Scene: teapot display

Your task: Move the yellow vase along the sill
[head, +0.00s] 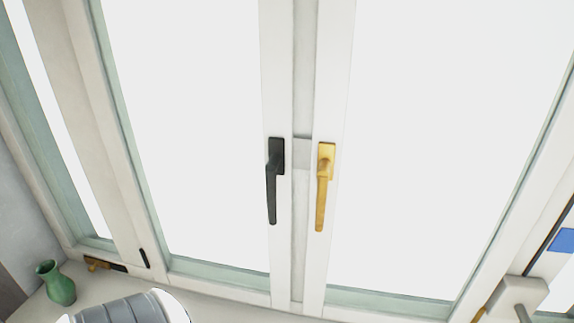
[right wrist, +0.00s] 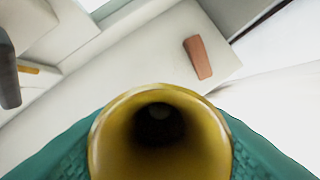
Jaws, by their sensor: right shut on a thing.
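The yellow vase (right wrist: 160,98) fills the lower middle of the right wrist view, its round mouth facing the camera and its inside dark. Teal textured finger pads of my right gripper (right wrist: 160,150) lie on both sides of it, shut on the vase. The pale sill (right wrist: 130,70) runs behind the vase; whether the vase's base touches it is hidden. The sill also shows along the bottom of the head view (head: 218,309). The yellow vase and my right gripper are not in the head view. My left gripper is in neither view.
A reddish-brown block (right wrist: 197,57) lies on the sill beyond the vase. A green vase (head: 56,283) stands at the sill's left end. The closed window has a black handle (head: 274,180) and a gold handle (head: 324,186). A dark handle (right wrist: 8,75) shows at the wrist view's left edge.

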